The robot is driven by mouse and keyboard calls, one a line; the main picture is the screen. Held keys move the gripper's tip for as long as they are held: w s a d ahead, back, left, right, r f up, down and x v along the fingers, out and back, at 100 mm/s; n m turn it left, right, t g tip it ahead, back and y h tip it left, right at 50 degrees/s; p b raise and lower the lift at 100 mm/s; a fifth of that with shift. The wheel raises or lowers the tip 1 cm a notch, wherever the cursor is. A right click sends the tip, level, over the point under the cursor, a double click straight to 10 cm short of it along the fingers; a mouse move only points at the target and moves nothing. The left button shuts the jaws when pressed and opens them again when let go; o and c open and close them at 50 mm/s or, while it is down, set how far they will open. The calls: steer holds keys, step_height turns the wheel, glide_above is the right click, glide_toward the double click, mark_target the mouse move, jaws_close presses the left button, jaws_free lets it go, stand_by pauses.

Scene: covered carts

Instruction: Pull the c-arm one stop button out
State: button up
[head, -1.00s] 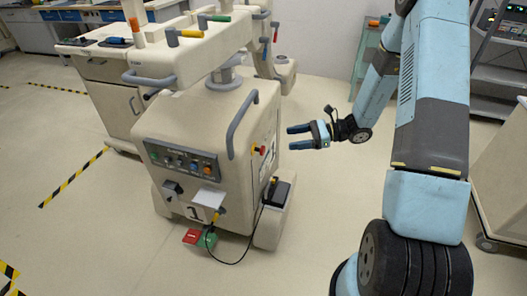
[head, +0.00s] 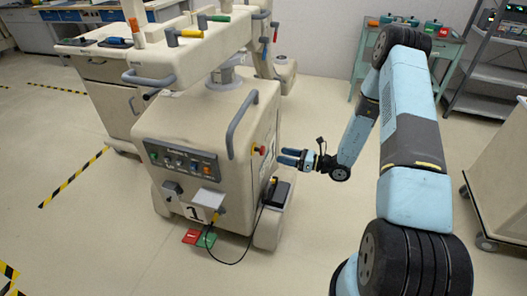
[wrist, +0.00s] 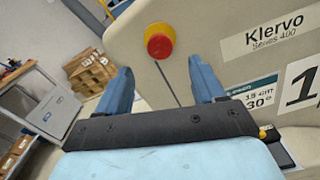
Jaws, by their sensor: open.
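The c-arm one unit (head: 190,130) is a beige cart body marked "1" in the head view. Its stop button (head: 260,150), red on a yellow collar, sits on the right side face. In the wrist view the stop button (wrist: 159,42) shows near the top centre, beyond the fingertips and between their lines. My gripper (head: 284,156) points left at this side face, just right of the button and slightly lower. In the wrist view my gripper (wrist: 160,80) has its two blue fingers wide apart, with nothing between them. Whether the button is in or out cannot be told.
A black box (head: 281,193) with a cable stands low on the cart's right side. Red (head: 192,236) and green pedals lie on the floor in front. A teal trolley (head: 440,45) and grey shelves (head: 490,75) stand behind at right.

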mark_target(264, 151)
steer(key=x, duration=0.9)
steer(key=shift+w+a, duration=0.1)
steer(key=shift+a, duration=0.25)
jaws_close()
